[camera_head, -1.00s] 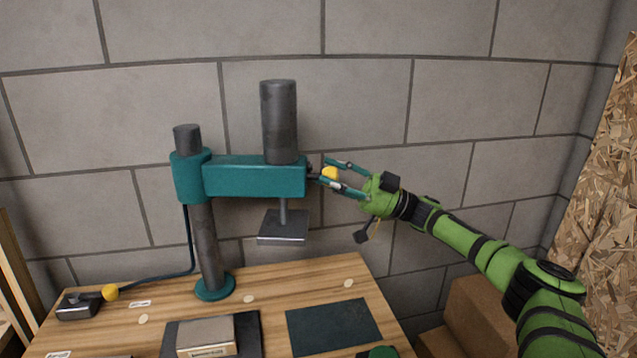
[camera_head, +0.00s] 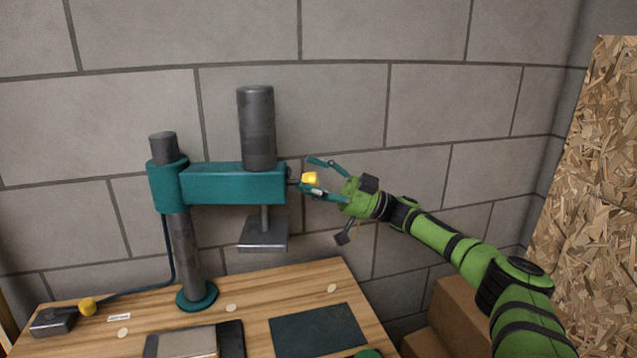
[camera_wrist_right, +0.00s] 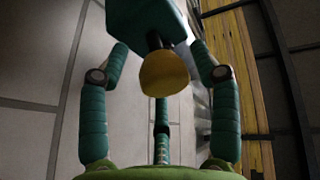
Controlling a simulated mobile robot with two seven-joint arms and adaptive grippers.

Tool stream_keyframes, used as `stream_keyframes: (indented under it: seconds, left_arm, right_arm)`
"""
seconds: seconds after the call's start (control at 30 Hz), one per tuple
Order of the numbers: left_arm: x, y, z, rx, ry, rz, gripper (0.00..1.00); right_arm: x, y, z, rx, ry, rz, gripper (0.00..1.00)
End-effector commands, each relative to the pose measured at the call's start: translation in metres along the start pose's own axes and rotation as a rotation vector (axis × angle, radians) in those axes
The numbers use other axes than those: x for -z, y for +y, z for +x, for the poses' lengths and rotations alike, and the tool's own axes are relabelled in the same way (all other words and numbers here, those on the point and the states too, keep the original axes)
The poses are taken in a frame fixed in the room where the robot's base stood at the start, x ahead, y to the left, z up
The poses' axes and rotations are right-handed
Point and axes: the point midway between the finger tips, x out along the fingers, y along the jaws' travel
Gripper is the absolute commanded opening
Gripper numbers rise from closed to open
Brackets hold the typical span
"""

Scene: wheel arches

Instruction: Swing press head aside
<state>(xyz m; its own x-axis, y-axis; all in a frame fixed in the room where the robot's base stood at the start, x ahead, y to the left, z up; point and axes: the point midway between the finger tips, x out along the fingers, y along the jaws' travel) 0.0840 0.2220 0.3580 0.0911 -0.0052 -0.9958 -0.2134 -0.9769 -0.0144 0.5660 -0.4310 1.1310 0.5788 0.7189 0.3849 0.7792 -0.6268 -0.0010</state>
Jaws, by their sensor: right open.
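The press head is a teal arm (camera_head: 232,184) on a dark grey post (camera_head: 184,250), with a dark cylinder (camera_head: 257,128) on top and a square grey press plate (camera_head: 263,234) hanging below. It reaches right from the post over the table. A yellow knob (camera_head: 309,178) sticks out of the arm's right end. My right gripper (camera_head: 317,175) is open, its fingers around the knob. In the right wrist view the knob (camera_wrist_right: 165,74) sits between the spread fingers, with gaps on both sides. My left gripper is not in view.
The wooden table (camera_head: 235,292) carries a dark mat (camera_head: 317,330), a block on a dark plate (camera_head: 188,343) and a pedal-like box (camera_head: 54,321) with a yellow knob at the left. The block wall stands close behind. Brown boxes (camera_head: 458,309) stand at the lower right.

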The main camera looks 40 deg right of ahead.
Motion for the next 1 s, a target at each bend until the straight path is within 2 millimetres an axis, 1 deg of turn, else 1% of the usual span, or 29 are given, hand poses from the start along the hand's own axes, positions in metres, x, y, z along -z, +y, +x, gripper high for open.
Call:
stream_keyframes:
  seconds: [0.07, 0.17, 0.5, 0.6, 0.7, 0.8, 1.0]
  left_arm:
    - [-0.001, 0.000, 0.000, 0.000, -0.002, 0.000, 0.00]
    - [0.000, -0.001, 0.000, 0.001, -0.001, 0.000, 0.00]
    - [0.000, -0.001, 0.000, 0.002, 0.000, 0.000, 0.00]
    - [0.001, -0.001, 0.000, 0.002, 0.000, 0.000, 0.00]
    - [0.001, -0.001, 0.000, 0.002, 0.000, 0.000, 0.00]
    - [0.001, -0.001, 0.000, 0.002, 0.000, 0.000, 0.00]
    - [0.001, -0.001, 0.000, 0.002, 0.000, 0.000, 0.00]
  right_arm:
    - [-0.001, 0.001, -0.006, -0.003, -0.002, 0.000, 0.64]
    - [-0.002, 0.001, -0.020, -0.005, -0.004, 0.002, 0.64]
    - [-0.001, 0.002, -0.092, -0.007, -0.001, 0.000, 0.64]
    - [0.000, 0.002, -0.104, -0.005, 0.001, -0.001, 0.64]
    - [0.000, 0.002, -0.113, -0.004, 0.001, 0.000, 0.64]
    - [0.000, 0.002, -0.118, -0.003, 0.001, 0.000, 0.64]
    - [0.000, 0.001, -0.119, -0.002, 0.001, 0.000, 0.64]
